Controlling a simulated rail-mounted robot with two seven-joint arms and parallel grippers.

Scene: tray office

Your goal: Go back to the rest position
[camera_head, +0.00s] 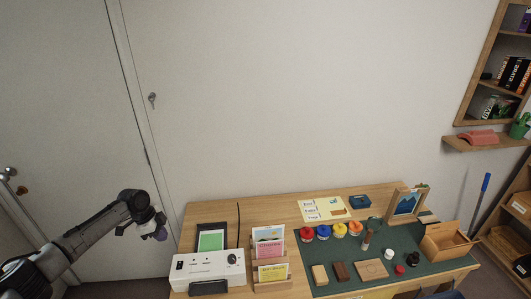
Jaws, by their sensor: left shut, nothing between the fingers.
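My left arm reaches in from the lower left. Its gripper (160,233) is shut and empty, in the air left of the wooden desk (190,218), in front of the door and wall. It touches nothing that I can see. My right gripper is not in this view.
The desk holds a white device (208,268), a tablet with a green screen (211,240), card holders, colored jars (340,230), blocks on a green mat (325,254), a picture frame (407,204) and a wooden box (446,242). Shelves (490,139) stand at right. Left of the desk is clear.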

